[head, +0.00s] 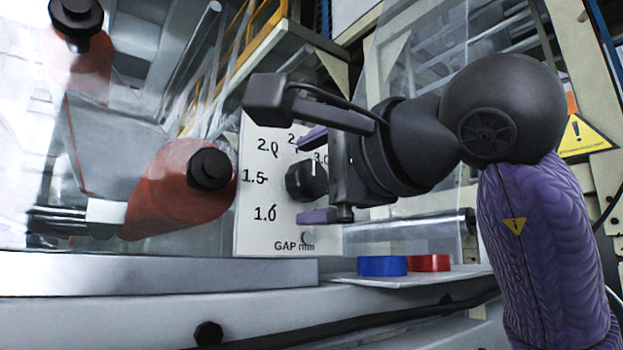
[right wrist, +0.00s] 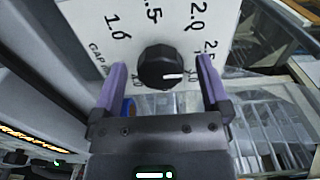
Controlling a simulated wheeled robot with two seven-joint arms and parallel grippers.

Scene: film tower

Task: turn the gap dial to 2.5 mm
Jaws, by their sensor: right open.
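The gap dial is a black round knob (head: 306,181) on a white scale plate (head: 252,215) marked "GAP mm". The knob also shows in the right wrist view (right wrist: 158,68), where its white mark points toward the 3.0 label. The 2.5 label (right wrist: 210,47) is partly covered by a finger there. My right gripper (head: 312,177) is open, with one purple finger above the knob and one below it in the head view. In the right wrist view its fingers (right wrist: 160,65) stand on both sides of the knob, with gaps visible. My left gripper is not in view.
Orange-red parts with black caps (head: 180,190) stand left of the plate. A metal bar (head: 410,228) runs behind the gripper to the right. Clear panels rise behind.

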